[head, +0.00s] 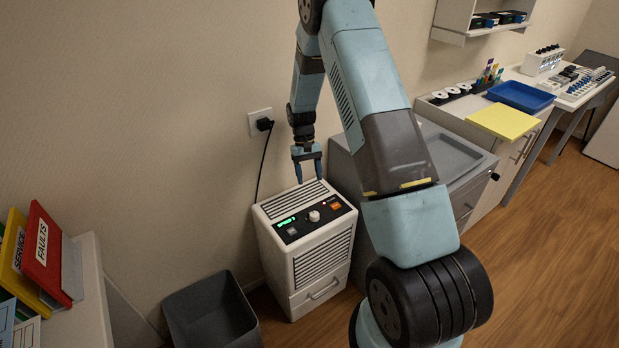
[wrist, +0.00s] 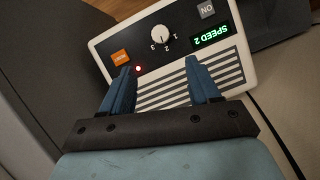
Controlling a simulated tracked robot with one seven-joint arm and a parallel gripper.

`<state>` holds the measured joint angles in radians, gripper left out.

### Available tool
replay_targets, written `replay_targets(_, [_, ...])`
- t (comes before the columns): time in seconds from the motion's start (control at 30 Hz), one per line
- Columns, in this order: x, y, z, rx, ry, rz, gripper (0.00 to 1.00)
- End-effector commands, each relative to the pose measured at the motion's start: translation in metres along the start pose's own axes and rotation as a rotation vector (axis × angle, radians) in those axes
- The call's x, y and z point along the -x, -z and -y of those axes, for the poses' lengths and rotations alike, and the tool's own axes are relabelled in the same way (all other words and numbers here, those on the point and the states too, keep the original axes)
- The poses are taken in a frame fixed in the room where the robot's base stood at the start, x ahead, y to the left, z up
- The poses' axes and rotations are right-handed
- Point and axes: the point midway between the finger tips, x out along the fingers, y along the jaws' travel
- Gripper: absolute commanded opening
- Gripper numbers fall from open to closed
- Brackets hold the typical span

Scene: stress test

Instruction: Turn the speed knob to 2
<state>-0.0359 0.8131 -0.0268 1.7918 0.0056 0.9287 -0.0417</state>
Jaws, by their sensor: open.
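The speed knob (wrist: 160,33) is a round white dial on the black control panel of a white floor unit (head: 310,246); it also shows in the head view (head: 314,216). In the wrist view the panel appears upside down, and the knob's mark seems to point toward the 2. The green display (wrist: 197,41) reads SPEED 2. My gripper (head: 308,178) is open and empty over the slotted top grille, behind the knob. In the wrist view its fingers (wrist: 158,66) are apart from the knob, with the grille between and beneath them.
An orange button (wrist: 121,57), a red light (wrist: 138,68) and a grey button (wrist: 207,11) share the panel. A dark bin (head: 212,311) stands left of the unit, and a grey cabinet (head: 434,122) stands close on its right. A black cord (head: 264,160) hangs behind.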

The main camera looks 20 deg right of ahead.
Motion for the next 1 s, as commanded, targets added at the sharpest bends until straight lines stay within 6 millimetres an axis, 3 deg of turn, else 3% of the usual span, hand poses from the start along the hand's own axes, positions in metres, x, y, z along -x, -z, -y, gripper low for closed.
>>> replay_targets(0.17, [-0.004, -0.009, -0.008, -0.166, 0.077, -0.011, 0.61])
replay_targets(0.4, [-0.013, -0.031, -0.034, -0.762, 0.329, -0.018, 0.61])
replay_targets(0.6, [-0.015, -0.04, -0.052, -1.11, 0.463, -0.003, 0.61])
replay_targets(0.83, [-0.025, -0.039, -0.052, -1.184, 0.49, 0.003, 0.61])
replay_targets(1.0, [-0.047, -0.033, -0.043, -1.182, 0.489, 0.006, 0.61])
